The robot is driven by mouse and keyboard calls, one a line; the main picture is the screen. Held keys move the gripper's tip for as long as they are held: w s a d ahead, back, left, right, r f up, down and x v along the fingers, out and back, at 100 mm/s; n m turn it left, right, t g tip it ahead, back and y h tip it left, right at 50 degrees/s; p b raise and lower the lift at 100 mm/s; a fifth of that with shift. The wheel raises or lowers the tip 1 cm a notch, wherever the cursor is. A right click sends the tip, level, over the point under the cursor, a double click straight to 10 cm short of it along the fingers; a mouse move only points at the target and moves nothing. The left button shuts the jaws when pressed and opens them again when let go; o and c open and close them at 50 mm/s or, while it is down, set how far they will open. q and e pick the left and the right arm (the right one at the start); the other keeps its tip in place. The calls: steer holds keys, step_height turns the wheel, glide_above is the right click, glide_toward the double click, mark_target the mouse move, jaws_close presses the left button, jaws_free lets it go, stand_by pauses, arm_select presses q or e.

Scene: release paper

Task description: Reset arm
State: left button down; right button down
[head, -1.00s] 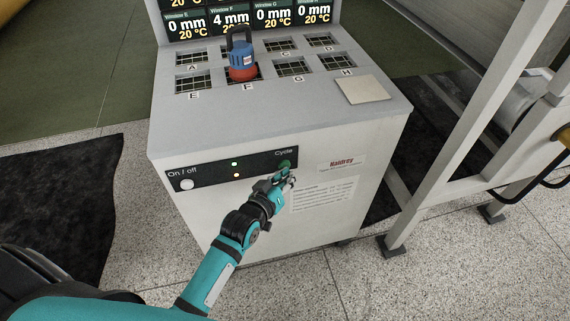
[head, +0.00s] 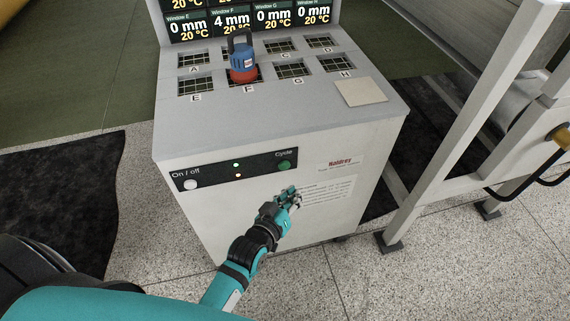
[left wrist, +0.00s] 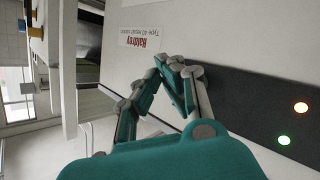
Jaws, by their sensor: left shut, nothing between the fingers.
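My left gripper (head: 290,196) is teal and grey and sits in front of the machine's white front face, below the green Cycle button (head: 284,166). Its fingers are shut with nothing between them, and it is apart from the button. In the left wrist view the shut fingers (left wrist: 178,72) point toward the machine's front, near the dark control strip (left wrist: 245,100). The Cycle button is not visible there. My right gripper is in neither view.
The white machine (head: 230,225) has a white On/off button (head: 190,185) and a top with several gridded windows. A blue and red weight-like object (head: 243,65) stands on window F. A beige square (head: 360,91) lies on the top. A metal frame (head: 465,110) stands at right.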

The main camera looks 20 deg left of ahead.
arm_select(q)
steer(key=shift+f, duration=0.1)
stand_by(0.7)
steer(key=s+a+f+m+g, duration=0.15)
steer(key=s+f, duration=0.25)
steer(key=f, duration=0.4)
steer(key=s+d+f+m+g, duration=0.1)
steer(key=s+f+g, duration=0.25)
steer(key=f, duration=0.55)
steer(key=s+a+f+m+g, duration=0.1)
steer(key=s+f, duration=0.4)
steer(key=f, duration=0.3)
steer(key=s+a+f+g, duration=0.2)
steer(key=s+f, duration=0.3)
steer(key=s, duration=0.4)
steer(key=s+a+f+m+g+y, duration=0.1)
steer(key=s+a+f+g, duration=0.2)
steer(key=s, duration=0.6)
steer(key=s+a+f+m+g+y, duration=0.1)
steer(key=s+a+f+g, duration=0.1)
steer(key=s+f, duration=0.5)
steer(key=s+a, duration=0.1)
steer(key=s, duration=0.2)
steer(key=shift+a+f, duration=0.35)
steer(key=shift+f, duration=0.05)
steer(key=shift+m, duration=0.25)
stand_by(1.4)
